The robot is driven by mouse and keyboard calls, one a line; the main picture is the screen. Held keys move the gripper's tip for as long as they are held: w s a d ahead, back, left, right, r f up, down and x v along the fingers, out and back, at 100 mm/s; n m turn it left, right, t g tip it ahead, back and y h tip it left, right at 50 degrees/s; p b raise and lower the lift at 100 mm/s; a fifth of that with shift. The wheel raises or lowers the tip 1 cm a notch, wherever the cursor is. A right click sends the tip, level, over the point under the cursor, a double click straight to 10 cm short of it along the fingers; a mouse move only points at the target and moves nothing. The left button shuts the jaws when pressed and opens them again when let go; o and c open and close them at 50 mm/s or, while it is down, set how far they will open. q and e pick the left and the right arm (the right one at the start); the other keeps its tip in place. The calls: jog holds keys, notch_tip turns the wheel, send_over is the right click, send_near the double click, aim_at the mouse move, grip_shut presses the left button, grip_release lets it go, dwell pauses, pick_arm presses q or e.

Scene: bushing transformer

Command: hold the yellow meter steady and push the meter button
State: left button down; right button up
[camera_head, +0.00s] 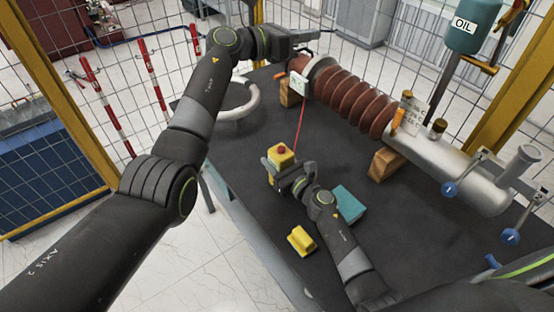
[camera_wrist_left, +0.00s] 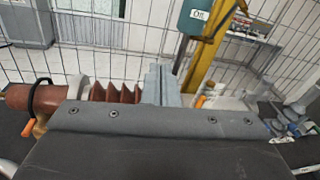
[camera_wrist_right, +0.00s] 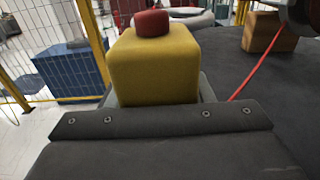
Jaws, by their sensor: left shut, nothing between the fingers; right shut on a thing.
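The yellow meter (camera_head: 275,160) stands upright on the dark table, left of centre in the head view. Its red button (camera_head: 281,149) is on top. My right gripper (camera_head: 274,172) is shut on the meter's lower part. In the right wrist view the meter (camera_wrist_right: 155,68) rises between the fingers, with the button (camera_wrist_right: 151,22) uncovered. My left gripper (camera_head: 318,35) is shut and empty, high up near the far end of the brown ribbed bushing (camera_head: 350,97), well away from the meter. Its closed fingers (camera_wrist_left: 162,84) show in the left wrist view.
A red cable (camera_head: 300,127) runs from near the meter to the bushing's end. Wooden blocks (camera_head: 384,164) support the bushing. A teal box (camera_head: 348,204) and a small yellow object (camera_head: 301,241) lie near my right arm. A grey ring (camera_head: 237,106) lies at the table's far left.

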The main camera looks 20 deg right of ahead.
pick_arm(q)
jog(key=w+a+r+n+t+y, duration=0.2)
jog(key=w+a+r+n+t, duration=0.65)
jog(key=n+t, duration=0.85)
jog(key=w+a+f+n+y, duration=0.45)
jog(key=n+y, duration=0.25)
jog(key=n, duration=0.6)
jog(key=n+g+h, duration=0.1)
jog(key=n+g, duration=1.1)
jog(key=g, duration=0.8)
send_over(277, 152)
notch_tip(277, 152, down, 19)
jog(key=shift+f, duration=4.4)
jog(key=shift+f, duration=0.1)
